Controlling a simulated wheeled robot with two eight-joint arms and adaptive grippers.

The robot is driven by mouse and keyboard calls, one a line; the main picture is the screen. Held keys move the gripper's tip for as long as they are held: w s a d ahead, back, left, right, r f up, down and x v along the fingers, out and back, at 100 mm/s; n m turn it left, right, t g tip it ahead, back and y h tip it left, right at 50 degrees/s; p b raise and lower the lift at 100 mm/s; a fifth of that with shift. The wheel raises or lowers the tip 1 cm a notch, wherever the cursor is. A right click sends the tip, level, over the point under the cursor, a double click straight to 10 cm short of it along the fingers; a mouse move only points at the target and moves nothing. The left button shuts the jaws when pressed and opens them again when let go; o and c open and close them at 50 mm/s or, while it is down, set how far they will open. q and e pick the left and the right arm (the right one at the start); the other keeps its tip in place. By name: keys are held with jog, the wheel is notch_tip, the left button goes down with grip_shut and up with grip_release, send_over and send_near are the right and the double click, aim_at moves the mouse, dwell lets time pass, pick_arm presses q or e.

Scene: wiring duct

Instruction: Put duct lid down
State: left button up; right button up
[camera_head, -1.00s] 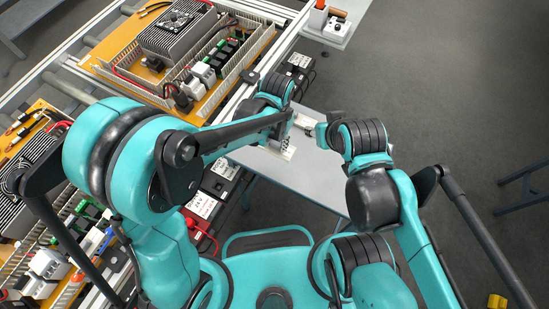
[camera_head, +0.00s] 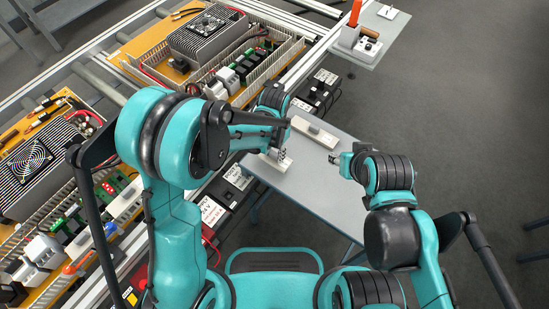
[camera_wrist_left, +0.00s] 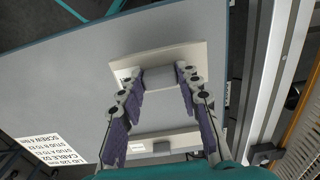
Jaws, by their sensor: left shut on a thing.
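The duct lid (camera_head: 266,171) is a pale flat strip with a raised block in its middle. My left gripper (camera_head: 280,153) is shut on that block. In the left wrist view the block of the lid (camera_wrist_left: 193,54) is between the two fingertips of my left gripper (camera_wrist_left: 161,80). The lid is at the grey side table (camera_head: 330,185), close over it or on it; I cannot tell whether it touches. My right gripper (camera_head: 342,162) is over the table, to the right of the lid and apart from it; its fingers are too small to read.
A second pale strip (camera_head: 315,132) with a block lies farther back on the table; it also shows low in the left wrist view (camera_wrist_left: 175,141). Wiring panels and a rail (camera_head: 300,72) stand to the left. The table's near right part is clear.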

aim_at(274, 153)
pick_arm(q)
notch_tip(274, 153, down, 3)
jog(key=shift+f+b, duration=0.2)
jog(key=shift+b, duration=0.5)
jog(key=shift+r, duration=0.1)
jog(key=o, duration=1)
